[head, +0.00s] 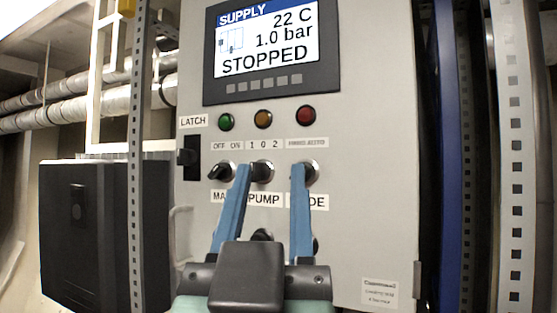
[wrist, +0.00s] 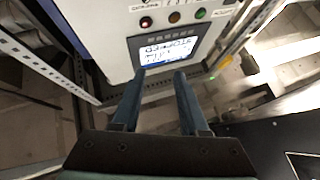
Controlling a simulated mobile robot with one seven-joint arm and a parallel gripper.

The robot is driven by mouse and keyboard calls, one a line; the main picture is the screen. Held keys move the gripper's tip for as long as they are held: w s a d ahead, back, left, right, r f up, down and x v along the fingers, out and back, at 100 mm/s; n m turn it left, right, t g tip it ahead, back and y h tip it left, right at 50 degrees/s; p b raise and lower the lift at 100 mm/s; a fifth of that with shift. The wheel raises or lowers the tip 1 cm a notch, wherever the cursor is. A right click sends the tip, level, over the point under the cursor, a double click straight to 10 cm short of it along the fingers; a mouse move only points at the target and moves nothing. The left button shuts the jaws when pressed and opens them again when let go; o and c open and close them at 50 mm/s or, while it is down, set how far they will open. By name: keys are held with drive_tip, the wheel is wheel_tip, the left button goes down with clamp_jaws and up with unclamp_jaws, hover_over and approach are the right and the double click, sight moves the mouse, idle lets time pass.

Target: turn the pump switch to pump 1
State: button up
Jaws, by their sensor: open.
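The pump switch (head: 263,173) is a black rotary knob on the grey cabinet front, under a "1 0 2" label (head: 264,145) and above a "PUMP" label (head: 264,199). Its left side is close to my left finger in the picture, and I cannot tell which position it points to. My gripper (head: 270,167) is open and empty, with its two blue fingers spread. In the head view the knob shows between the fingertips, nearer the left one; contact cannot be told. The fingers also show in the wrist view (wrist: 160,73), where I cannot make out the switch.
The main switch (head: 221,172) is left of the pump switch and the mode switch (head: 311,171) right, partly behind a finger. Green (head: 226,122), amber and red lamps sit above. The display (head: 267,42) reads "STOPPED". A black latch (head: 188,156) and perforated post (head: 137,200) stand left.

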drive_tip(key=w+a+r+g+h+p, duration=0.2)
drive_tip(key=w+a+g+p, duration=0.15)
drive_tip(key=w+a, duration=0.25)
drive_tip(key=m+g+h+p, duration=0.3)
drive_tip(key=m+g+h, duration=0.1)
drive_tip(key=g+h, duration=0.1)
approach(257, 172)
drive_tip(key=r+p+x, duration=0.1)
drive_tip(key=p+x, duration=0.5)
drive_tip(key=x, duration=0.2)
drive_tip(key=shift+a, duration=0.25)
drive_tip(key=shift+r, duration=0.1)
clamp_jaws()
